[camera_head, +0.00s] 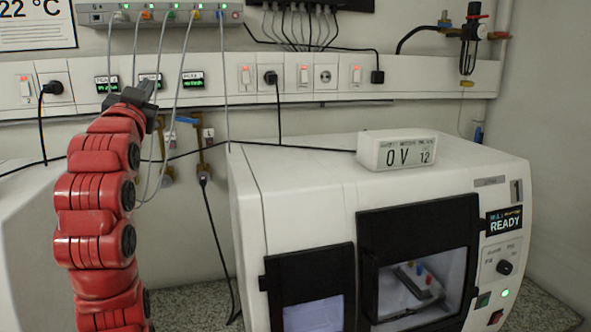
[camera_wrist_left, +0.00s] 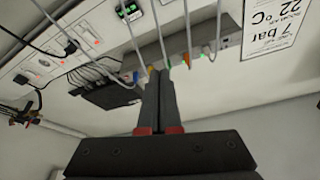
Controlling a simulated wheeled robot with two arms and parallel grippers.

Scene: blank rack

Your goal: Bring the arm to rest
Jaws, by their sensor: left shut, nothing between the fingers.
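My left arm (camera_head: 97,215) is red and rises along the left side of the head view. My left gripper (camera_head: 148,88) is at its top, dark grey, in front of the wall panel. Its fingers are shut with nothing between them. In the left wrist view the two dark fingers (camera_wrist_left: 160,90) lie side by side and point at the grey box with the cables. My right gripper is not in view.
A white machine (camera_head: 300,175) with a display block (camera_head: 397,151) on top stands to the right. Thin cables hang from the grey box (camera_head: 160,14) close to my left gripper. A wall trunking (camera_head: 215,88) with sockets and switches runs behind it.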

